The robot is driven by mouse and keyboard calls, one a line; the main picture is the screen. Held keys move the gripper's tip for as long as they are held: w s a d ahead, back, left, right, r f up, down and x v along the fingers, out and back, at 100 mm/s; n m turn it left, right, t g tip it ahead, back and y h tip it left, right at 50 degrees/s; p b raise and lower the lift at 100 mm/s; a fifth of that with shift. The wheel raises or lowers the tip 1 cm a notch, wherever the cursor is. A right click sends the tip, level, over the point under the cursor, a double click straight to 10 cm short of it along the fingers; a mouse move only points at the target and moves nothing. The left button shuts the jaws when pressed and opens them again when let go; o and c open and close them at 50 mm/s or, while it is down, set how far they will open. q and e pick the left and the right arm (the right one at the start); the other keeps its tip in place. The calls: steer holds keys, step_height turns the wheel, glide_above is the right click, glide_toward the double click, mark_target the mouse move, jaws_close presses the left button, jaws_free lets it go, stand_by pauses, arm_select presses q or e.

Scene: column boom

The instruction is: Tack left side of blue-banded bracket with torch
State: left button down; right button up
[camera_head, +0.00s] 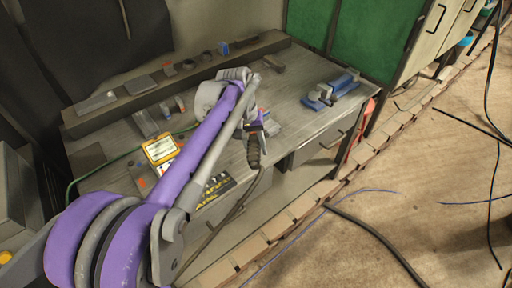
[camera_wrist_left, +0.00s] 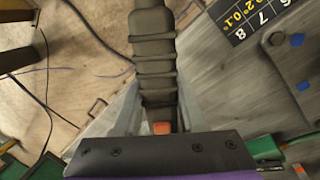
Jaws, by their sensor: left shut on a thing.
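My left gripper (camera_head: 250,122) is shut on the black ribbed handle of the torch (camera_head: 254,151), near the front edge of the workbench. In the left wrist view the torch handle (camera_wrist_left: 154,48) runs up from between the fingers (camera_wrist_left: 155,112), with an orange-red part at its base. A grey plate with holes and small blue marks (camera_wrist_left: 285,70) shows at the right of that view; I cannot tell whether it is the blue-banded bracket. The torch's tip is hidden. My right gripper is not in view.
The workbench (camera_head: 285,108) carries a blue vise (camera_head: 331,89) at right and a yellow-framed box (camera_head: 160,149) at left. Small parts line a raised ledge (camera_head: 185,72) at the back. A black cable hangs from the torch. The floor at right has loose cables.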

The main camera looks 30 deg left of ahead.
arm_select(q)
steer(key=shift+r, duration=0.15)
steer(key=shift+s+d+r+p, duration=0.1)
steer(key=shift+s+r+p, duration=0.3)
steer(key=shift+r+p, duration=0.7)
steer(key=shift+s+a+r+p, duration=0.1)
steer(key=shift+s+r+p, duration=0.45)
steer(key=shift+r, duration=1.1)
steer(key=shift+s+d+r+p, duration=0.1)
steer(key=shift+s+r+p, duration=0.15)
steer(key=shift+r+p, duration=0.9)
steer(key=shift+r, duration=0.15)
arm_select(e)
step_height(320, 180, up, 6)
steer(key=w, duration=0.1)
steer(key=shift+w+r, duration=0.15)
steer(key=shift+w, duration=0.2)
